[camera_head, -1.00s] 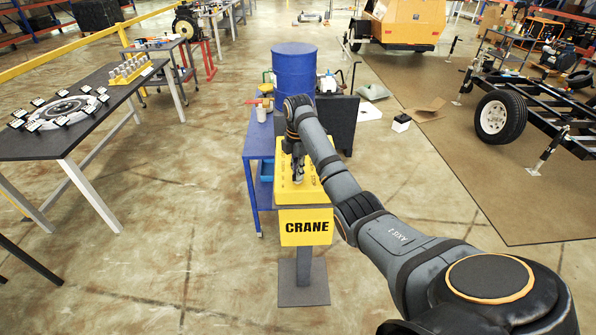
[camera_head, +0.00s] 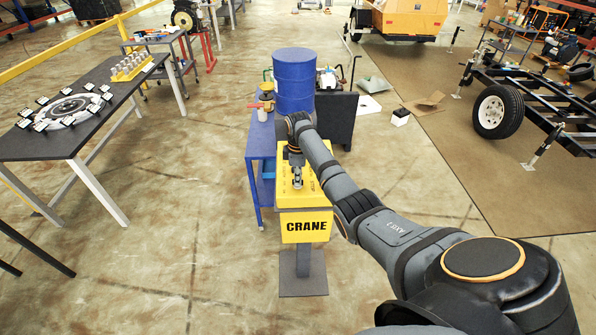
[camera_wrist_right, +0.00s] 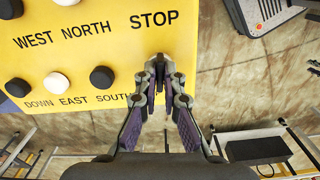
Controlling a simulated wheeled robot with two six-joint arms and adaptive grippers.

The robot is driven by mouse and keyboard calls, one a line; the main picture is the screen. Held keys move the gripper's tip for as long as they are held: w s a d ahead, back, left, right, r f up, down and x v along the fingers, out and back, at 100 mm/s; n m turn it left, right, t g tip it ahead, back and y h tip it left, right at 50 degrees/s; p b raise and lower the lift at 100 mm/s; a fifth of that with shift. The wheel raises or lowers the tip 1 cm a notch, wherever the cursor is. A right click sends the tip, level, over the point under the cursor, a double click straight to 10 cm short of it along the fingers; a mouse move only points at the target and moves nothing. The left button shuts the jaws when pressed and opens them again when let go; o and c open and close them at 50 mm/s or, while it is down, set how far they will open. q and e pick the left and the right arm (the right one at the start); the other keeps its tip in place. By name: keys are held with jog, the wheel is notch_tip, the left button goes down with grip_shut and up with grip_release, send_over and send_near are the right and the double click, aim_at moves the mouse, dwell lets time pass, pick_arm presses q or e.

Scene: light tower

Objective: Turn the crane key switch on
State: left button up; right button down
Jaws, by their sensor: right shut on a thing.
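The yellow crane control box (camera_head: 305,205) stands on a grey post, with CRANE in black on its front. My right gripper (camera_head: 297,182) points down at the box's top panel. In the right wrist view the panel (camera_wrist_right: 110,62) shows black and white buttons with labels such as WEST, NORTH, STOP and SOUTH. There my right gripper (camera_wrist_right: 166,80) has its fingers closed together at the panel's edge, near the SOUTH label. It is shut on the crane key switch, which the fingers hide, so its turn position cannot be told. My left gripper is not in view.
A blue cart (camera_head: 259,165) and a blue barrel (camera_head: 294,82) stand just behind the box. A dark table (camera_head: 75,140) with a round dial display is at the left. A black trailer (camera_head: 545,110) is at the right. The floor around the post is clear.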

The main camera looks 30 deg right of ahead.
jog(key=shift+r+m+p, duration=0.1)
jog(key=shift+m+p, duration=1.3)
jog(key=shift+m, duration=0.8)
jog(key=c, duration=1.5)
grip_release()
notch_tip(320, 180, up, 12)
jog(key=shift+f, duration=0.1)
